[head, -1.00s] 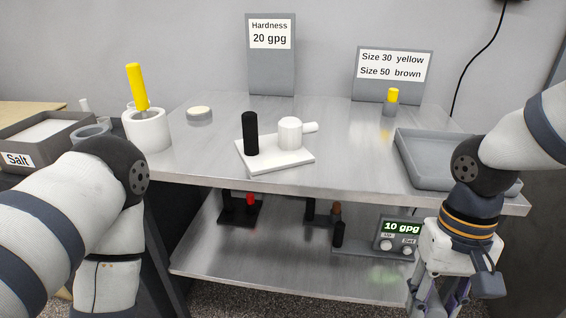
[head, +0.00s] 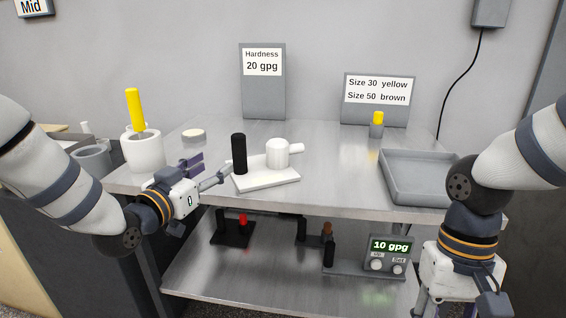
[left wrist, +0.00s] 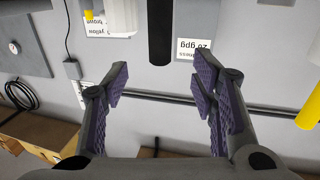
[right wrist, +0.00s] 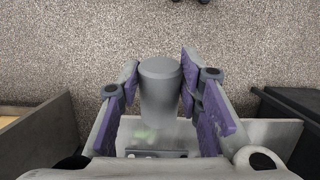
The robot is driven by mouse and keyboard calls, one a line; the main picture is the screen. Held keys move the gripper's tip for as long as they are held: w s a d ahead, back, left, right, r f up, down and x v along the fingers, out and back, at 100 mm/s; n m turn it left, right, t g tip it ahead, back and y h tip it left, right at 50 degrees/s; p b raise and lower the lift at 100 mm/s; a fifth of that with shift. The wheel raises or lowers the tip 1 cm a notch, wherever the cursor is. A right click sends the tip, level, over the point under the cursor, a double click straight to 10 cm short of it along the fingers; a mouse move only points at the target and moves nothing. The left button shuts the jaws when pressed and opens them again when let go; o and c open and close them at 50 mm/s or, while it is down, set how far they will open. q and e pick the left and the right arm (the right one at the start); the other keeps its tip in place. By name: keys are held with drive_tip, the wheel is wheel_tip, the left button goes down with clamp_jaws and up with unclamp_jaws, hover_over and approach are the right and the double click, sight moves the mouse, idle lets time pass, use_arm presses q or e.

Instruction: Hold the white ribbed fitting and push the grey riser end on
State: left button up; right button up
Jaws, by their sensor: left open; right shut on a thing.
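A white plate (head: 275,182) on the table carries an upright black cylinder (head: 239,153) and a white cylindrical fitting (head: 277,153) with a side stub; I cannot make out ribs on it. My left gripper (head: 208,170) is open and empty just left of the plate, its fingers pointing toward the black cylinder. In the left wrist view the black cylinder (left wrist: 160,30) stands beyond the fingertips, apart from them. My right gripper (right wrist: 160,70) is shut on a grey cylindrical piece (right wrist: 160,95), in front of the table's right side; its fingers are mostly out of the head view.
A white cup (head: 142,152) with a yellow-handled tool stands at the table's left. A grey tray (head: 415,183) lies at the right, a yellow-topped piece (head: 377,124) behind it. Signs stand at the back. The lower shelf (head: 270,275) holds a "10 gpg" meter (head: 388,254). The table between plate and tray is clear.

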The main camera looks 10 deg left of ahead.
sight(235, 151)
drive_tip(key=shift+f, duration=0.25)
use_arm(q)
drive_tip(key=b+x, duration=0.2)
drive_tip(key=x, duration=0.9)
drive_tip(key=shift+w+d+r, duration=0.15)
drive_tip(key=shift+w+r, duration=0.1)
drive_tip(key=shift+w, duration=0.25)
drive_tip(key=shift+r, duration=0.1)
use_arm(e)
drive_tip(key=shift+g, duration=0.7)
drive_tip(key=x, duration=0.2)
drive_tip(key=w+x, duration=0.1)
drive_tip(key=x, duration=0.2)
drive_tip(key=shift+f, duration=0.3)
use_arm(q)
clamp_jaws()
unclamp_jaws()
